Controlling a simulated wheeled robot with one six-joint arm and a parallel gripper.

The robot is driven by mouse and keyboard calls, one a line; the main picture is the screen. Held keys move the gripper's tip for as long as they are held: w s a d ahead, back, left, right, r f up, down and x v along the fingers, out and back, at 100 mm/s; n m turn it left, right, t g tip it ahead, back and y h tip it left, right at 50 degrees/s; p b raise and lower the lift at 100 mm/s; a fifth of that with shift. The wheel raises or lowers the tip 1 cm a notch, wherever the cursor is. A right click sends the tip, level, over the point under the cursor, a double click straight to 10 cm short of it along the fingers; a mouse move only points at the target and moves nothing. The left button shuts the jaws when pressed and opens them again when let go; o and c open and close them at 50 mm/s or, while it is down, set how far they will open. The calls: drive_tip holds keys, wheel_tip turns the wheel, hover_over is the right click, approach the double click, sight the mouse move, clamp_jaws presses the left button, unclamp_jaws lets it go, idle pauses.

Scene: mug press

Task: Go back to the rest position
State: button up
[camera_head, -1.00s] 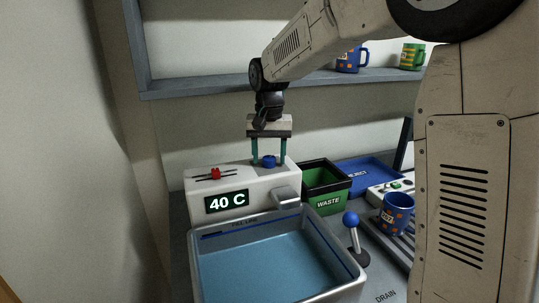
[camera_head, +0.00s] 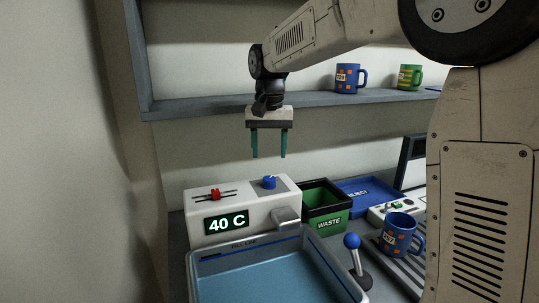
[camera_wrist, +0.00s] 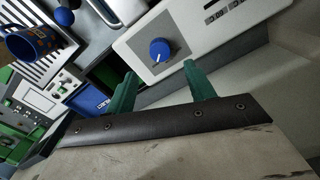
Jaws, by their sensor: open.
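My gripper (camera_head: 269,156) is open and empty, its two green fingers pointing down. It hangs in the air above the white control box (camera_head: 243,207), apart from the box's blue knob (camera_head: 269,182). In the wrist view the fingers (camera_wrist: 160,95) are spread, with the blue knob (camera_wrist: 159,49) beyond them. The box has a red slider (camera_head: 216,194) and a display reading 40 C.
A water basin (camera_head: 205,270) stands in front of the box. To the right are a green waste bin (camera_head: 327,217), a blue reject tray (camera_head: 367,188), a blue-topped lever (camera_head: 352,241) and a blue mug (camera_head: 400,233) on a rack. The shelf (camera_head: 215,105) behind holds a blue mug (camera_head: 348,78) and a green mug (camera_head: 409,77).

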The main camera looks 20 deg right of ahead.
idle(0.4)
drive_tip(key=shift+n+g, duration=0.3)
drive_tip(key=shift+n, duration=0.5)
drive_tip(key=s+f, duration=0.1)
drive_tip(key=s, duration=0.1)
drive_tip(key=s+f, duration=0.1)
drive_tip(key=f, duration=0.1)
drive_tip(key=shift+s+d, duration=0.2)
drive_tip(key=shift+s, duration=0.2)
drive_tip(key=s+d+f+n+t, duration=0.1)
drive_tip(key=s, duration=1.4)
drive_tip(key=s+d+f+n+t, duration=0.1)
drive_tip(key=s+d+f, duration=0.1)
drive_tip(key=s, duration=1.3)
drive_tip(key=shift+s+f+n, duration=0.25)
drive_tip(key=shift+s+n, duration=0.1)
drive_tip(key=shift+n, duration=0.05)
